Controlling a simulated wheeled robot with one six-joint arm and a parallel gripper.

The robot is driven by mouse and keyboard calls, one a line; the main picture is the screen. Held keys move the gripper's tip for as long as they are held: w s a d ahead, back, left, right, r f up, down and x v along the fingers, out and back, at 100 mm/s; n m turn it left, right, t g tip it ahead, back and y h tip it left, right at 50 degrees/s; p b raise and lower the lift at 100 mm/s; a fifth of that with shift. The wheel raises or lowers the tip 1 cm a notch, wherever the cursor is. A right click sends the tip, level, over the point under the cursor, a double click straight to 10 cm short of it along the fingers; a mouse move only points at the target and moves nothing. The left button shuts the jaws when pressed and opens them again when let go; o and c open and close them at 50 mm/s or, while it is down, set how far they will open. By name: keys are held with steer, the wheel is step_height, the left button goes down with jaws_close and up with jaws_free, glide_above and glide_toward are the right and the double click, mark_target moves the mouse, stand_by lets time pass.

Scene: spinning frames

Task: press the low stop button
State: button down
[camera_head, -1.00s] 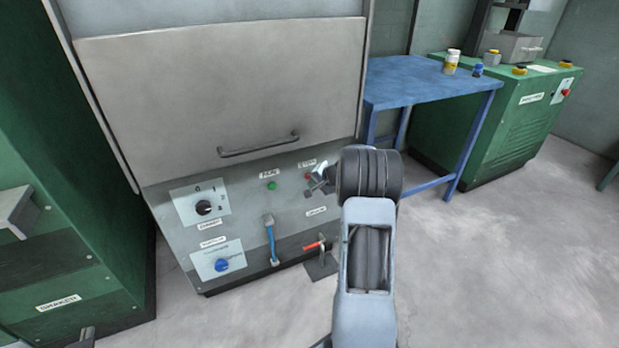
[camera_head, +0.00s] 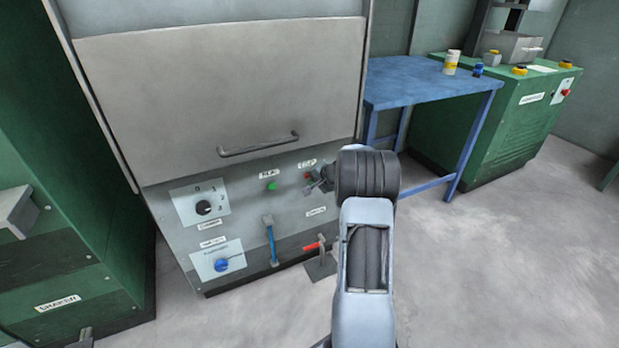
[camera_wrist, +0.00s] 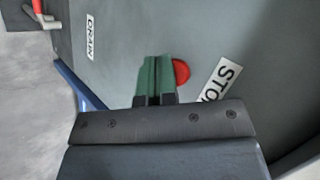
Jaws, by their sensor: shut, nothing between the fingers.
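The red stop button (camera_head: 308,175) sits on the grey machine front, under a small label, right of the green button (camera_head: 271,186). In the wrist view the red button (camera_wrist: 181,72) shows just right of my fingertips, partly hidden behind them, with the STOP label (camera_wrist: 221,80) to its right. My gripper (camera_wrist: 154,66) is shut and empty, its green fingers pointing at the panel beside the button. In the head view my gripper (camera_head: 318,183) is close to the button. Whether the fingers touch the button or panel cannot be told.
The panel also bears a black dial (camera_head: 204,208), a blue knob (camera_head: 222,265), a blue-handled lever (camera_head: 271,240) and a red-handled drain valve (camera_head: 314,246). A blue table (camera_head: 420,88) stands right of the machine. The floor at the right is clear.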

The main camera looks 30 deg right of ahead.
steer(key=shift+w, duration=0.45)
stand_by(0.3)
steer(key=shift+s, duration=0.15)
steer(key=shift+s+a+b, duration=0.1)
steer(key=shift+s+b, duration=0.65)
steer(key=shift+s, duration=0.1)
steer(key=shift+s, duration=0.1)
steer(key=shift+s+a+b, duration=0.2)
steer(key=shift+s+b, duration=0.6)
steer(key=shift+s, duration=0.4)
steer(key=shift+s+a+b, duration=0.15)
steer(key=shift+s+b, duration=0.6)
steer(key=shift+s, duration=0.45)
